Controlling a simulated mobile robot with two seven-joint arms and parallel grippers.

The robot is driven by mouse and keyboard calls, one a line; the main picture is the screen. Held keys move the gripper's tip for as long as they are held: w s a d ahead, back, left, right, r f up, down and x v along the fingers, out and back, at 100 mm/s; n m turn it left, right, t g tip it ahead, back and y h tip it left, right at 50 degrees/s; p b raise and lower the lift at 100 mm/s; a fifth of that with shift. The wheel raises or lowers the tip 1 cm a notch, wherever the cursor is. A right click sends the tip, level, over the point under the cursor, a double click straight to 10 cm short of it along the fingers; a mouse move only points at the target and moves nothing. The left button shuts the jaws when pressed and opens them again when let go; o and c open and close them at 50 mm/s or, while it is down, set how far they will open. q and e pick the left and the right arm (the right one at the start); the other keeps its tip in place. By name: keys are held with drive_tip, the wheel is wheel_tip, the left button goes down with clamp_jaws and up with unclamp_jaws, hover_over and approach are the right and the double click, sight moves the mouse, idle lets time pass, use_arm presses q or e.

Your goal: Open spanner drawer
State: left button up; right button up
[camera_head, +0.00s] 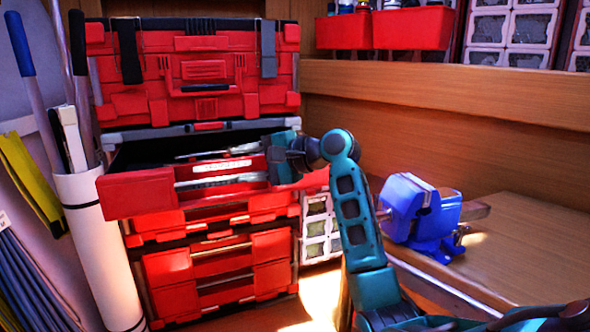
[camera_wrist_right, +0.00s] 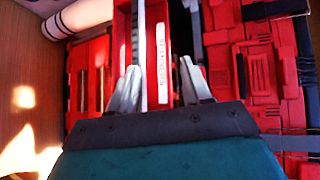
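The red spanner drawer (camera_head: 140,194) sticks out from the front of the tool chest below its grey top section. Long metal tools and a white label strip (camera_head: 240,165) show in it. The label also shows in the right wrist view (camera_wrist_right: 163,56), with lettering too blurred to read surely. My right gripper (camera_head: 272,160) is at the drawer's right end in the head view. In the right wrist view its two fingers (camera_wrist_right: 160,86) are spread apart, with part of the red drawer and label between them. Contact with the drawer cannot be told. My left gripper is not in view.
More closed red drawers (camera_head: 220,275) are below. A red toolbox (camera_head: 205,75) sits on top. A white tube (camera_head: 98,245) with blue-handled poles stands at left. A blue vise (camera_head: 420,212) is on the wooden bench (camera_head: 535,245) at right, close to my right arm.

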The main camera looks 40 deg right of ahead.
drive_tip(key=s+d, duration=0.5)
drive_tip(key=s, duration=0.4)
drive_tip(key=shift+s, duration=0.4)
idle(0.4)
idle(0.4)
drive_tip(key=shift+a+f, duration=0.1)
